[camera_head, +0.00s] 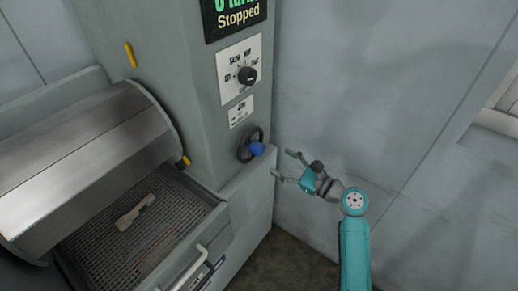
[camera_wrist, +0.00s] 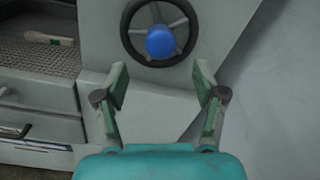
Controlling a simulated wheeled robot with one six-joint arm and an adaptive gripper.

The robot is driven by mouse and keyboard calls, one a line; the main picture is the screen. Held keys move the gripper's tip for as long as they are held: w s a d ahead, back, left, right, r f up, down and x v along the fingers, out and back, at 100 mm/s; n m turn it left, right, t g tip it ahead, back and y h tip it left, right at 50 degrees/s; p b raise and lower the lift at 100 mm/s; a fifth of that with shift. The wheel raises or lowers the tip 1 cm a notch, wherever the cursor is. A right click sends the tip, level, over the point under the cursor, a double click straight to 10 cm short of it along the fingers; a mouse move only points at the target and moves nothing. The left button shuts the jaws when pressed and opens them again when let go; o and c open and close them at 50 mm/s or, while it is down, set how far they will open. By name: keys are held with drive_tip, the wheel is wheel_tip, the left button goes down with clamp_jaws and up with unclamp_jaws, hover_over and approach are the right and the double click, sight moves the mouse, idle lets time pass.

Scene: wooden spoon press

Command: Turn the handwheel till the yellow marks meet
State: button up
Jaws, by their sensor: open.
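The handwheel (camera_head: 250,145) is a dark spoked wheel on the grey machine's side panel, low down below the rotary knob. Its blue knob (camera_head: 257,149) faces outward. In the wrist view the handwheel (camera_wrist: 137,49) is at the top middle, with the blue knob (camera_wrist: 161,41) near its centre. One yellow mark (camera_head: 131,55) is on the machine body, and another yellow mark (camera_head: 186,160) is at the drum cover's lower right edge; the two are well apart. My gripper (camera_head: 282,164) is open and empty, to the right of the handwheel and not touching it. The wrist view shows its fingers (camera_wrist: 161,88) spread below the wheel.
The rounded metal cover (camera_head: 90,150) stands over a mesh tray (camera_head: 185,208) with a wooden spoon (camera_head: 136,212) in it. A drawer handle (camera_head: 190,268) juts out in front. A display (camera_head: 238,18) reads "Stopped". A rotary switch (camera_head: 248,75) is above the handwheel. The wall (camera_head: 340,90) is close on the right.

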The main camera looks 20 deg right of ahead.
sight(262, 152)
drive_tip(key=x, duration=0.9)
drive_tip(key=shift+w+a, duration=0.1)
drive_tip(key=c, duration=1.1)
drive_tip(key=shift+c, duration=0.2)
drive_tip(key=shift+n, duration=0.3)
